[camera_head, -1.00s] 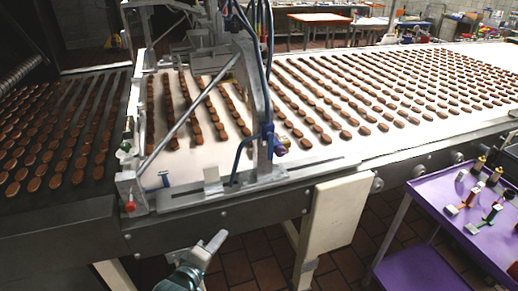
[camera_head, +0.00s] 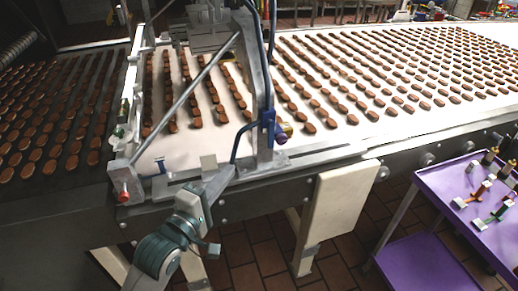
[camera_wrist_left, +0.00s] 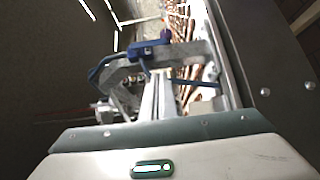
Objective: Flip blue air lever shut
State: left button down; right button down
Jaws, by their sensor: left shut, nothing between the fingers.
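A small blue lever (camera_head: 160,166) stands on the machine's near side, close to the red-tipped knob. A blue bar (camera_wrist_left: 195,83) in the left wrist view looks like the same lever, but I cannot be sure. My left gripper (camera_head: 229,176) reaches up from below to the conveyor's front rail, right of the small lever and apart from it in the head view. Its fingers (camera_wrist_left: 158,98) are shut and empty. A blue fitting (camera_head: 267,119) with blue tubing sits on the upright above; it also shows in the left wrist view (camera_wrist_left: 150,47). My right gripper is out of view.
The red-tipped knob (camera_head: 124,196) sticks out at the machine's front left corner. A grey metal frame (camera_head: 262,85) spans the white belt (camera_head: 330,135) with its rows of brown biscuits. A purple cart (camera_head: 440,185) with small valves stands at right.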

aim_at(270, 134)
pick_arm(q)
jog(key=s+d+p+x, duration=0.1)
jog(key=p+x, duration=0.4)
jog(key=x, duration=0.7)
jog(key=shift+w+d, duration=0.15)
jog(key=shift+d, duration=0.7)
jog(key=shift+d+f+b, duration=0.15)
jog(key=shift+f+b, duration=0.05)
jog(key=shift+b, duration=0.35)
